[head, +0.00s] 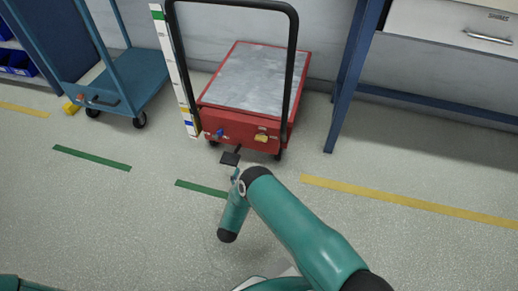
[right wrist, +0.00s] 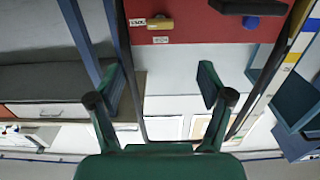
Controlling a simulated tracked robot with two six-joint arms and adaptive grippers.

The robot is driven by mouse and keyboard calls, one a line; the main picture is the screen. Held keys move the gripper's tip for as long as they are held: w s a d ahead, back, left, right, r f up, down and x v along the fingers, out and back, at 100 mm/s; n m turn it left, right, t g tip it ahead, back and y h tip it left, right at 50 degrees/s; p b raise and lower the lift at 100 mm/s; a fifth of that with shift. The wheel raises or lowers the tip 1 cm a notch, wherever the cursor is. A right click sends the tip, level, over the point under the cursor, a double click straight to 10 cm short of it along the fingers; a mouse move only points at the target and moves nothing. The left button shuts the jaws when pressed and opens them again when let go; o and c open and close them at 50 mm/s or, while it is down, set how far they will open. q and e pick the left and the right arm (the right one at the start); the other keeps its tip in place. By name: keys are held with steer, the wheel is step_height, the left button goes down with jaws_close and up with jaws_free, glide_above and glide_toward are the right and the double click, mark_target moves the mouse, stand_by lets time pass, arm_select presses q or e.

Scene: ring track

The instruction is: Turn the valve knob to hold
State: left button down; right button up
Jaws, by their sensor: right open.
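A red lift cart (head: 230,124) with a grey top stands by the wall. On its front panel is a yellow knob (head: 261,137), with small white labels beside it in the right wrist view; this looks like the valve knob (right wrist: 160,22). The label text is too small to read surely. A blue knob (head: 219,133) sits left of it, and also shows in the right wrist view (right wrist: 251,22). My right gripper (right wrist: 160,98) is open and empty, facing the panel, apart from the knob. In the head view my right arm mostly hides it. My left gripper is out of view.
A black pedal (head: 231,158) sticks out low in front of the cart. A black push handle (head: 297,70) rises from the cart, with a striped scale (head: 176,75) beside it. A blue trolley (head: 125,85) stands left, a blue-legged bench (head: 352,75) right. The floor in front is clear.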

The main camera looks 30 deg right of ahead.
mark_target(261, 141)
steer(key=b+x, duration=0.5)
steer(key=x, duration=1)
steer(key=shift+s+b, duration=0.1)
steer(key=shift+b, duration=0.3)
steer(key=shift+x, duration=0.8)
steer(key=shift+r, duration=0.1)
steer(key=shift+c, duration=0.2)
steer(key=c, duration=1.1)
steer(key=shift+a, duration=0.2)
steer(key=shift+d, duration=0.15)
